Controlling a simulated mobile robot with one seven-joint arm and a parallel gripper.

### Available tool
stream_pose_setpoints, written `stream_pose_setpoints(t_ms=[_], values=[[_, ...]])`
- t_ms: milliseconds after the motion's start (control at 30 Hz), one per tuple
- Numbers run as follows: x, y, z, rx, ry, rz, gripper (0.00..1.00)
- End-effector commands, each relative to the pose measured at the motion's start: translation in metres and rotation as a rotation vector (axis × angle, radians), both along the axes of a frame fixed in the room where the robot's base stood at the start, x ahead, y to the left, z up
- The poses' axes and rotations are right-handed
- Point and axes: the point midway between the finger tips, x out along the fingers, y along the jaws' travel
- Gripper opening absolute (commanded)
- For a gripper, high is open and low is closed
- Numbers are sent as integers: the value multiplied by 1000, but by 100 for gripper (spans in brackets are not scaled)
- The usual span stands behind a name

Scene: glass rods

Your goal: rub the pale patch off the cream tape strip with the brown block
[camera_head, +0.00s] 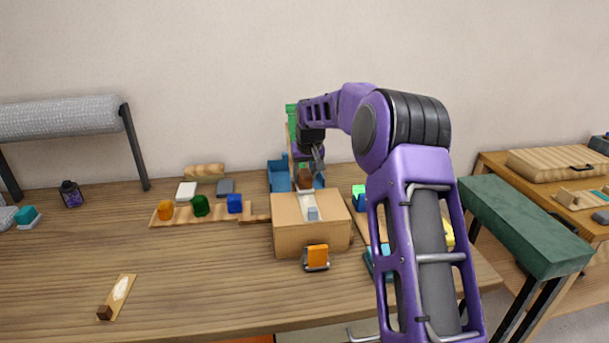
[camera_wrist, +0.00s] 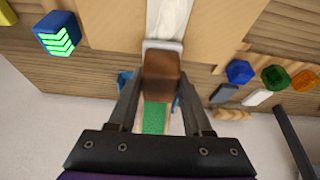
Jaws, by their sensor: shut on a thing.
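My gripper (camera_head: 304,168) is shut on the brown block (camera_wrist: 161,76), which sits between the two fingers in the wrist view. In the head view the block (camera_head: 304,180) is near the far edge of the cardboard box (camera_head: 290,238). A cream tape strip (camera_head: 304,199) runs along the box top. In the wrist view a whitish, crinkled pale patch (camera_wrist: 170,16) shows on the strip, beyond the block. A light grey piece (camera_head: 313,214) lies on the nearer part of the strip. I cannot tell whether the block touches the strip.
A wooden strip (camera_head: 123,288) with a pale oval and a small brown cube (camera_head: 104,312) lies at the front left. A rack holds orange, green and blue pieces (camera_head: 201,206). An orange clamp-like item (camera_head: 317,257) stands before the box. The left front table is mostly clear.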

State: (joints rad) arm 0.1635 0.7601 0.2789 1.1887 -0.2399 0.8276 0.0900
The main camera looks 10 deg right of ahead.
Motion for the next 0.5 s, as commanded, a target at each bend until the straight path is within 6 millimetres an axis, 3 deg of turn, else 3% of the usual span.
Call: stream_pose_setpoints(t_ms=[500], values=[[0, 0, -8, 0, -2, 0, 5]])
